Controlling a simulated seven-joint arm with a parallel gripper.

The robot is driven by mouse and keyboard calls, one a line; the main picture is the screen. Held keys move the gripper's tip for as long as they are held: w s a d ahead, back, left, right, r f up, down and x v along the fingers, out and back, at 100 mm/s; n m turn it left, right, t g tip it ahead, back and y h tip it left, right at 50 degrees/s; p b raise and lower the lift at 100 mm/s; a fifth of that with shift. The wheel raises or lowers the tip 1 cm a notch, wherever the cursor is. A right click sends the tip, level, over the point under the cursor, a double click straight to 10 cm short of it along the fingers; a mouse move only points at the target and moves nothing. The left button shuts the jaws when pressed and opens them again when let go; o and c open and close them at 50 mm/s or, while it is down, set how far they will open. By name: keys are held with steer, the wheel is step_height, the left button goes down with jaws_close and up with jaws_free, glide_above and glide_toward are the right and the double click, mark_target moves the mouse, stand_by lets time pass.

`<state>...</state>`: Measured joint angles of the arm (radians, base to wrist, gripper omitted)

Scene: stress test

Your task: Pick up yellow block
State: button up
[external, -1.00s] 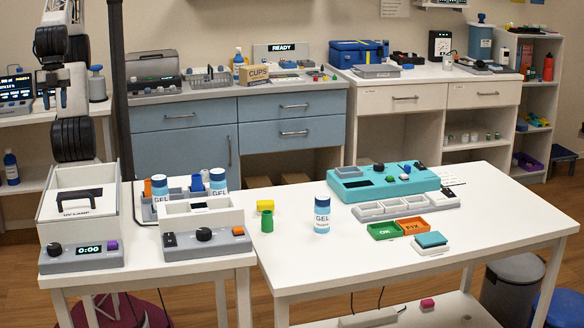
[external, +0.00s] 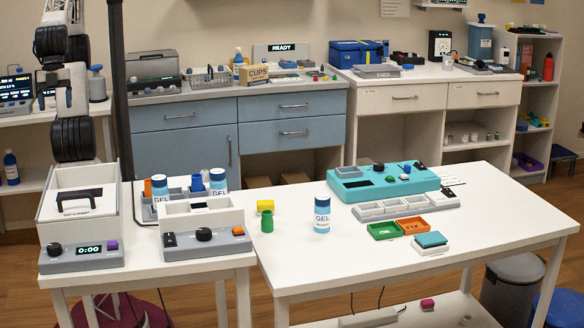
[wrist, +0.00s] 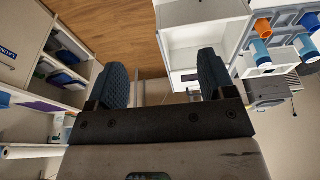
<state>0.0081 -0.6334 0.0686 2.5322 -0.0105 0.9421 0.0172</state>
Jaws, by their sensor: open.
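The small yellow block (external: 265,206) lies on the white table, behind and touching or very close to a green cylinder (external: 267,221) in the external view. My gripper (external: 56,98) hangs at the upper left of that view, far to the left of the block and above the tables. In the wrist view my gripper (wrist: 163,72) shows two dark fingers spread apart with nothing between them. The yellow block does not show in the wrist view.
A teal device (external: 385,183), grey tray (external: 408,206), green OK tray (external: 385,231) and orange FIX tray (external: 413,226) lie further right. White boxes on the left table include one (external: 80,205) below my arm. The table's front is clear.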

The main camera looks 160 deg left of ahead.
steer(key=shift+o, duration=0.4)
steer(key=shift+w, duration=0.1)
steer(key=w+a+f+n+h, duration=0.2)
steer(key=w+a+n+h, duration=0.3)
steer(key=w+a+n, duration=0.75)
steer(key=n+t, duration=0.9)
steer(key=n, duration=0.8)
glide_above(266, 208)
steer(key=s+d, duration=0.3)
steer(key=d, duration=0.2)
step_height(266, 208, down, 19)
steer(key=s+a+f+n+y, duration=0.1)
steer(key=s+a+f, duration=0.1)
steer(key=s+a+f+n+t, duration=0.1)
steer(key=s+a+f+n, duration=0.1)
steer(key=s+a+f+n+y, duration=0.1)
steer(key=s+a+f, duration=0.1)
steer(key=shift+a+f+n+t+y, duration=0.3)
steer(key=shift+a+f+n+t, duration=0.05)
steer(key=shift+t, duration=0.05)
steer(key=shift+w, duration=0.1)
steer(key=shift+x, duration=1.3)
